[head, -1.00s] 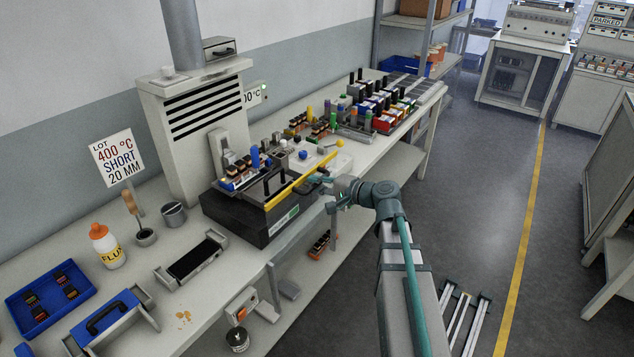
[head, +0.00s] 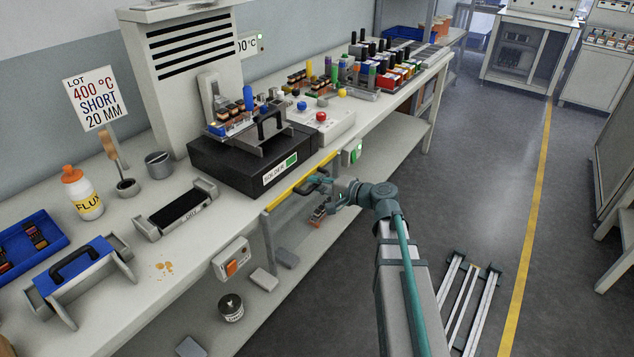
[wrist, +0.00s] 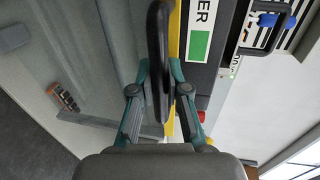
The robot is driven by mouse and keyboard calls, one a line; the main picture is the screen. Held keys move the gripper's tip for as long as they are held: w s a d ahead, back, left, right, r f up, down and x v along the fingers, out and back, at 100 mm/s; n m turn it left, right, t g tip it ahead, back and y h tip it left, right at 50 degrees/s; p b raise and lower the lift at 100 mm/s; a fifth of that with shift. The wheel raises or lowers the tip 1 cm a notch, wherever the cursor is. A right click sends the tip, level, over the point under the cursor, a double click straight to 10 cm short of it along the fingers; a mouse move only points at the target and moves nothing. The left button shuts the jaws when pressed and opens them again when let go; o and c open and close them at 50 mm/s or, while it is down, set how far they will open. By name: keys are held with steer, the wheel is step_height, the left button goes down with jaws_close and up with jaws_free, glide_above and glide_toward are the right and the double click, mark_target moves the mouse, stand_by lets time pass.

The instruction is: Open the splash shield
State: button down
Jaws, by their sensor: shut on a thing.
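The splash shield is a clear panel with a yellow top edge (head: 290,191). It is lowered at the front of the bench, and its yellow edge lies about level with the benchtop, below the black solder unit (head: 235,160). Its black handle (head: 312,186) sits near the right end of the edge. My gripper (head: 327,187) is shut on this handle. In the wrist view the handle (wrist: 159,60) stands between my gripper's two teal fingers (wrist: 159,85), with the yellow edge (wrist: 174,40) just to its right.
On the bench stand a flux bottle (head: 82,192), a black-topped tray (head: 175,213), a blue-topped carrier (head: 77,270) and a control box with a red button (head: 321,117). A lit green switch (head: 352,153) is near my gripper. The floor to the right is mostly clear.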

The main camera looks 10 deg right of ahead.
stand_by(0.3)
steer(key=c, duration=1.1)
jaws_free()
steer(key=shift+c, duration=0.2)
steer(key=v, duration=1.2)
steer(key=shift+d+f, duration=0.1)
